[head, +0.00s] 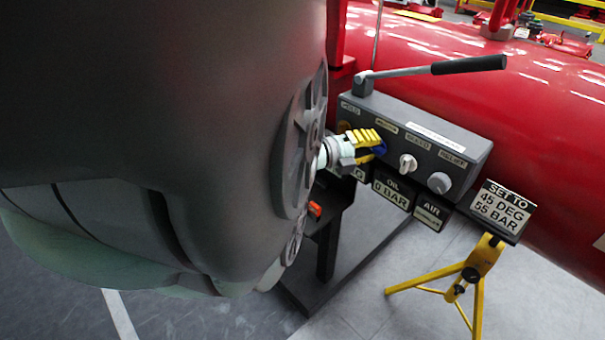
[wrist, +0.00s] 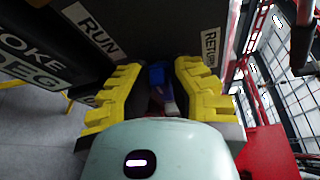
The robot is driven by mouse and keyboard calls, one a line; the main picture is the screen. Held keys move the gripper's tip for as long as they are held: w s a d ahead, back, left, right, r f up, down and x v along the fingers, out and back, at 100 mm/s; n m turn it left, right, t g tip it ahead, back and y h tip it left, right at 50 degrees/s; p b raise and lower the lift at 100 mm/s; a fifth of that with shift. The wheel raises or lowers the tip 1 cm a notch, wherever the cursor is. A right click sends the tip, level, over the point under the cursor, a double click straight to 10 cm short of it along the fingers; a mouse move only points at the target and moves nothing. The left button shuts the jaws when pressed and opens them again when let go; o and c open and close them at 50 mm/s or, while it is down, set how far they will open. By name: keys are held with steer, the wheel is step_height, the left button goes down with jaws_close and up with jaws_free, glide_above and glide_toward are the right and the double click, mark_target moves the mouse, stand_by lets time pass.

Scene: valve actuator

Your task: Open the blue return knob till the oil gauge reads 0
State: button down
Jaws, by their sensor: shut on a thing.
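The blue return knob (head: 379,149) is on the front of the grey control box (head: 455,150), partly hidden by my gripper in the head view. My gripper (head: 370,145), with yellow fingers, is shut on the blue knob. In the wrist view the blue knob (wrist: 157,75) shows between the two yellow fingers (wrist: 157,95), beside a label whose visible letters read "RETU". The oil gauge display (head: 391,193) under the box reads "0 BAR".
A pale selector knob (head: 408,164) and a round relief knob (head: 439,183) sit right of my gripper. A black-handled lever (head: 468,65) extends above the box. A "SET TO 45 DEG 55 BAR" sign (head: 502,210) stands on a yellow tripod (head: 470,275). A red pipe lies behind.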

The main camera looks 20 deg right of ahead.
steer(key=shift+s+d+f, duration=0.1)
steer(key=shift+s+f, duration=0.1)
steer(key=c, duration=0.9)
jaws_free()
steer(key=shift+s+d+r, duration=0.1)
steer(key=shift+s+d, duration=0.05)
steer(key=shift+d, duration=0.1)
steer(key=shift+c, duration=0.2)
steer(key=shift+a, duration=0.15)
